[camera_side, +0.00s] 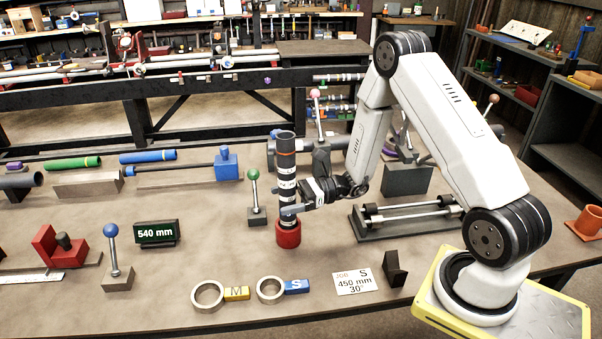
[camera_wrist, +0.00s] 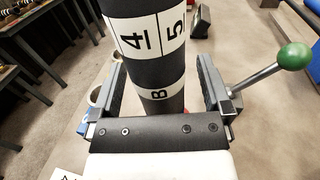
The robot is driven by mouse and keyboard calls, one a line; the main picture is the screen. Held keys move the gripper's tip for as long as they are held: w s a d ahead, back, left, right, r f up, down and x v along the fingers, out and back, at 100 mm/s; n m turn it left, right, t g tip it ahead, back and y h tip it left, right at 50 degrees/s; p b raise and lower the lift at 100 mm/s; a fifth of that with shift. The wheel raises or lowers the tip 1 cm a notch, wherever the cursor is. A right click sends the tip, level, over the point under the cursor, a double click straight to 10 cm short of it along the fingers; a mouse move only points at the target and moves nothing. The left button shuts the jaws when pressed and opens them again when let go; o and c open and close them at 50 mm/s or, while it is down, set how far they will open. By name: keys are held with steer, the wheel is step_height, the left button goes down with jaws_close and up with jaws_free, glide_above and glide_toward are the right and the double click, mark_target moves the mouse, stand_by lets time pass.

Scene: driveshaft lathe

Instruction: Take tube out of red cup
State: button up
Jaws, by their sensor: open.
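The dark tube (camera_side: 286,170) with white number bands and an orange ring near its top stands upright in the red cup (camera_side: 288,234) on the bench. My gripper (camera_side: 290,199) is level with the tube's lower part, a little above the cup. In the wrist view the tube (camera_wrist: 150,50) stands between the two open fingers of my gripper (camera_wrist: 165,100), with gaps visible on both sides. The tube's lower end is hidden inside the cup. In the wrist view the cup is almost wholly hidden.
A green-knobbed lever (camera_side: 254,190) stands close left of the tube; its knob (camera_wrist: 294,56) shows in the wrist view. A blue-knobbed lever (camera_side: 113,250), a 540 mm display (camera_side: 157,233), two rings and a job card (camera_side: 354,281) are nearby. A rod fixture (camera_side: 405,217) stands right.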

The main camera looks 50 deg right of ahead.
steer(key=shift+w+a, duration=0.4)
steer(key=shift+a, duration=0.2)
jaws_close()
